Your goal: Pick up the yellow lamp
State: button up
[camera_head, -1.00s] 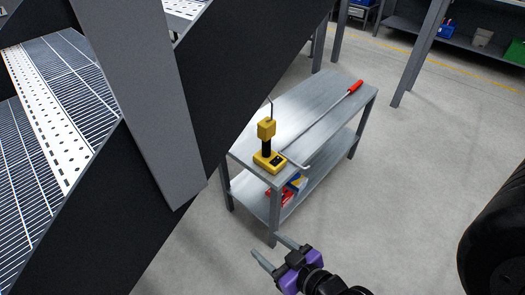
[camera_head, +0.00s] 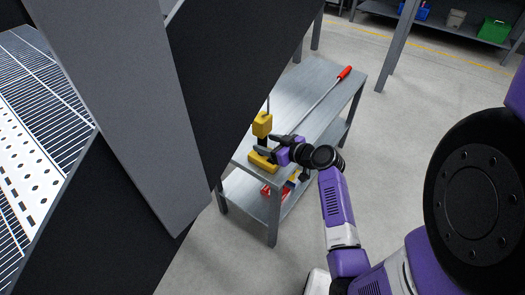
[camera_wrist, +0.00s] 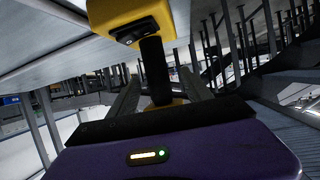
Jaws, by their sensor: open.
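The yellow lamp (camera_head: 262,125) stands upright on the near end of the grey metal workbench (camera_head: 305,92). It has a yellow head, a dark stem and a yellow base (camera_head: 262,163). In the wrist view, its head (camera_wrist: 140,18) is large at the top and its dark stem (camera_wrist: 155,70) comes down between the finger areas. My gripper (camera_head: 268,148) is at the lamp's stem, below the head and above the base. Its jaws (camera_wrist: 155,95) are open with the stem between them. Contact with the stem cannot be told. My gripper hides part of the base.
A long bar with a red handle (camera_head: 345,72) lies along the bench top behind my gripper. Red and blue boxes (camera_head: 289,187) sit on the lower shelf. A dark slanted beam (camera_head: 225,85) rises close to the left of the bench. Open floor (camera_head: 400,130) lies to the right.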

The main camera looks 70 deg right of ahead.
jog(key=x, duration=0.6)
jog(key=shift+s+d, duration=0.15)
jog(key=shift+d, duration=0.05)
grip_shut()
